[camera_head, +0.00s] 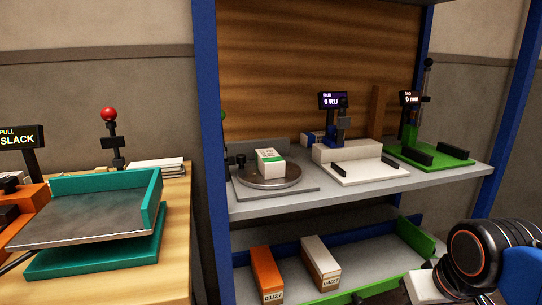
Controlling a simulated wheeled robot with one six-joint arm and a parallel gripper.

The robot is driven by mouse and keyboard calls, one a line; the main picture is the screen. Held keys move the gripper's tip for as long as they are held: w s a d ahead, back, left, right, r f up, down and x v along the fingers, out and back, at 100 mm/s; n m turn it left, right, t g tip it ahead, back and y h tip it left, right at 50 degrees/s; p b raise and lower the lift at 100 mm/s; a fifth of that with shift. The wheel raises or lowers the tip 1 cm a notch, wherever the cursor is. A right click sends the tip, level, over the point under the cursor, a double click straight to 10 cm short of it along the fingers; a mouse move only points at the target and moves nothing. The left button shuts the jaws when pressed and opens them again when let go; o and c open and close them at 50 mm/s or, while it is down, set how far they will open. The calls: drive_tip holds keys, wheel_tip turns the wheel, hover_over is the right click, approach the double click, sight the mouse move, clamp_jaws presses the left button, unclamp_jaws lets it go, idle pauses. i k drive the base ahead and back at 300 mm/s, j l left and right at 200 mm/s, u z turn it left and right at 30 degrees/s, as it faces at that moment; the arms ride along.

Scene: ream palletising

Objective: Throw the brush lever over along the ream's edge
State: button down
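A small white ream with a green band (270,162) lies on the round grey turntable (285,183) on the upper shelf. To its right stands a white station (352,172) with a display reading "RUB 0 RU" (332,100) and a dark upright lever-like part (343,122). I cannot tell for sure which part is the brush lever. The white station's bed looks empty. My arm comes in at the lower right, well below and right of the station. Dark parts near the bottom edge may be my gripper (372,296); its fingers are not clear and nothing held is seen.
A green station (450,158) with a post stands right on the upper shelf. Orange (267,273) and white-brown (320,262) reams lie on the lower shelf. Blue posts (207,150) frame the rack. A wooden bench at left holds a teal tray (105,185) and red-knobbed lever (109,115).

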sight(231, 160)
drive_tip(key=l+u, duration=0.5)
drive_tip(key=u, duration=0.2)
drive_tip(key=l+u, duration=0.35)
drive_tip(key=j, duration=0.1)
